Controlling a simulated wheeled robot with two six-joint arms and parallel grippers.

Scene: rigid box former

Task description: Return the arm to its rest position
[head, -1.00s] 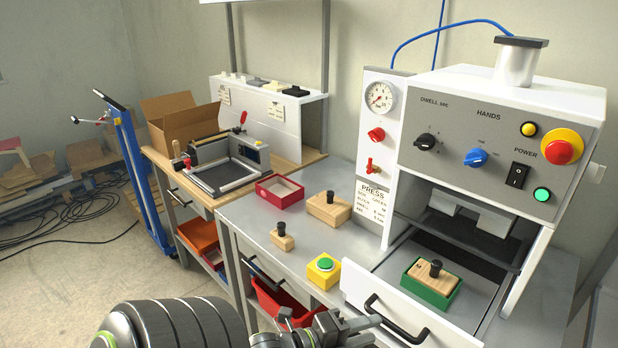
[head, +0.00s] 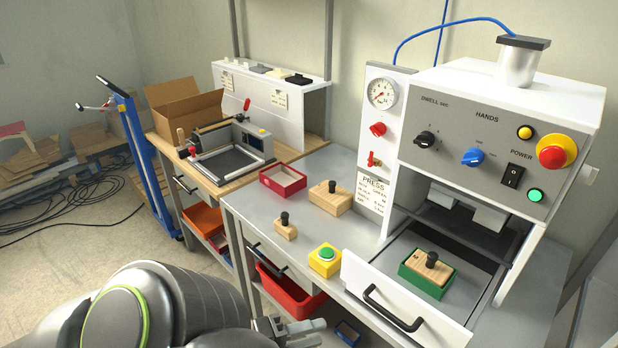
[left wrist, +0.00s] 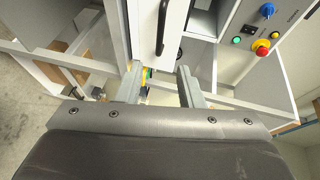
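My left arm (head: 150,305) comes in along the bottom left of the head view. Its gripper (head: 298,330) is low, in front of the bench and below the drawer handle. In the left wrist view the two fingers of this gripper (left wrist: 160,88) stand apart with nothing between them. The drawer's white front and black handle (left wrist: 162,28) lie ahead, beyond the fingertips. My right gripper is in neither view.
The press drawer (head: 405,305) is pulled out and holds a green box (head: 445,284) with a wooden block (head: 425,262). A yellow button box (head: 324,262), a red tray (head: 268,183) and wooden blocks (head: 331,199) are on the bench (head: 262,207). Open floor is at left.

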